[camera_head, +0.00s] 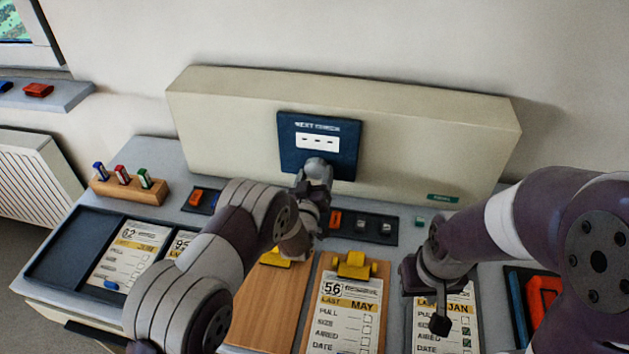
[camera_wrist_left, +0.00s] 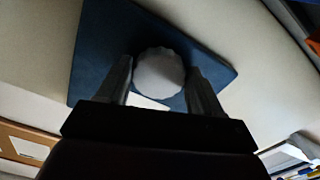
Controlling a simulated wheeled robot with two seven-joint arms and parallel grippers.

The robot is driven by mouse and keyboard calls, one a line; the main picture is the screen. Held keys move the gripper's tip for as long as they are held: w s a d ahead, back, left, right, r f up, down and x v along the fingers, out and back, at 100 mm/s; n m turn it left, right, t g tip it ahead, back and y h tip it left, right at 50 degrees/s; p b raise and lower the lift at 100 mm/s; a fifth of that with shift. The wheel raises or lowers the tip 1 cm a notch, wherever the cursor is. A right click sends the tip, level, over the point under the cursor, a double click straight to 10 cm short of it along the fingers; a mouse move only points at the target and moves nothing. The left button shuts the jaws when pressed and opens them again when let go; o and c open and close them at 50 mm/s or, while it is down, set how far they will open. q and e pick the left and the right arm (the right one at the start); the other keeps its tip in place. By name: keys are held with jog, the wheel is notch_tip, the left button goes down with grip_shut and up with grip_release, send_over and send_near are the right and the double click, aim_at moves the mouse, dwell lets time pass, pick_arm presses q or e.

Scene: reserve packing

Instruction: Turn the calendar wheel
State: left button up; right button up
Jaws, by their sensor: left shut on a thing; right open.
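The calendar wheel (camera_wrist_left: 158,74) is a pale grey, scalloped knob on a dark blue panel (camera_head: 292,155). The panel is on the front of a long cream cabinet and has a white display with three dashes. The left wrist view shows my left gripper (camera_wrist_left: 160,85) with one finger on each side of the wheel, shut on it. In the head view my left gripper (camera_head: 317,170) is at the lower part of the panel and hides the wheel. My right gripper (camera_head: 438,305) is open and empty, over a card headed JAN (camera_head: 452,335) at the right.
The cream cabinet (camera_head: 230,110) spans the desk's back. A wooden block (camera_head: 130,187) with several coloured pieces stands at left. A dark tray (camera_head: 65,255) and a card (camera_head: 130,255) lie at front left. Clipboards, one with a MAY card (camera_head: 342,315), fill the front middle.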

pick_arm(q)
jog(key=n+b, duration=0.1)
jog(key=n, duration=0.1)
jog(key=n+b, duration=0.2)
jog(key=shift+d+f+n+b, duration=0.1)
jog(key=shift+f+n+b, duration=0.1)
jog(key=shift+n+b, duration=0.1)
jog(key=n+b, duration=0.2)
jog(key=n, duration=0.1)
jog(key=shift+r, duration=0.15)
jog(key=shift+r+n+b, duration=0.1)
jog(key=shift+n+b, duration=0.6)
pick_arm(e)
jog(key=shift+f, duration=3.8)
pick_arm(q)
jog(key=shift+r, duration=0.1)
pick_arm(e)
jog(key=shift+f, duration=0.1)
pick_arm(q)
jog(key=o, duration=1)
jog(key=shift+o, duration=0.2)
